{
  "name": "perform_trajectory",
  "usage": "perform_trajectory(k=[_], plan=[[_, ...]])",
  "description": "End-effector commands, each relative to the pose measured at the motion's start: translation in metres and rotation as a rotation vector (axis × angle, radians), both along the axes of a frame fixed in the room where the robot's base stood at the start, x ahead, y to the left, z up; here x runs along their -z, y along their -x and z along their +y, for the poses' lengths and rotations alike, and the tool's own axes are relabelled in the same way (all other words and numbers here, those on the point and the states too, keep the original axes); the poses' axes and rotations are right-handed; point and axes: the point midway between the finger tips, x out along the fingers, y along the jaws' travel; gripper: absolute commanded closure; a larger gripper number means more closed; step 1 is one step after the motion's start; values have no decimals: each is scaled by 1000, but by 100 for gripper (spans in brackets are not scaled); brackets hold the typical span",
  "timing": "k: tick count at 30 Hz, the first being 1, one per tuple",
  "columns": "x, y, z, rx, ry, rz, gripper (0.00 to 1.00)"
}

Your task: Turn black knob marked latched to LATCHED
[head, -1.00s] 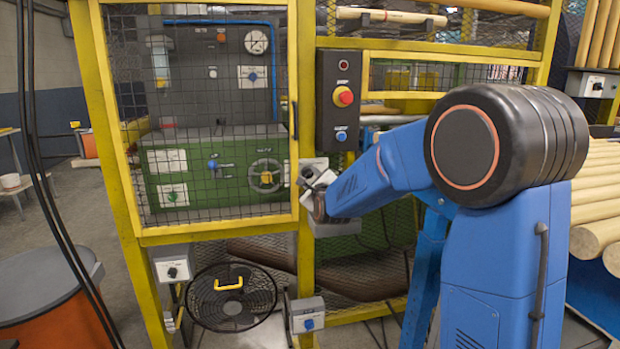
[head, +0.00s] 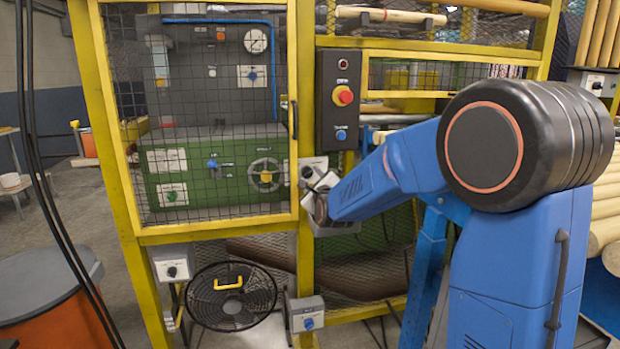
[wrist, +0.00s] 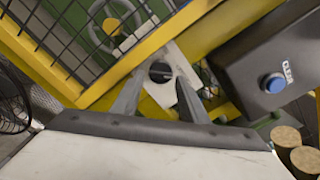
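The black knob (wrist: 160,72) is round and sits on a pale plate (wrist: 174,88) fixed to the yellow post. In the wrist view a dark grip bar crosses it roughly level in the picture; the plate's lettering cannot be read. The knob also shows small in the head view (head: 307,171), right of the mesh door. My gripper (wrist: 158,80) is open, its two grey fingers apart with the knob showing between their tips. I cannot tell whether they touch it. In the head view my gripper (head: 318,187) is just below and right of the knob, partly hidden by my arm.
A dark box (head: 339,100) with a red button and a blue CLEAR button (wrist: 273,83) stands close right of my gripper. The yellow-framed mesh door (head: 215,155) is on the left. A small grey box with a blue knob (head: 307,314) is below.

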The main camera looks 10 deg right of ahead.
Motion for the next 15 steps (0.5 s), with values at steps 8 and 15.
perform_trajectory(k=[8, 15], plan=[[-1, 53, 0, 0, 0, -1, 60], [0, 96, 0, -1, -1, -1, 60]])
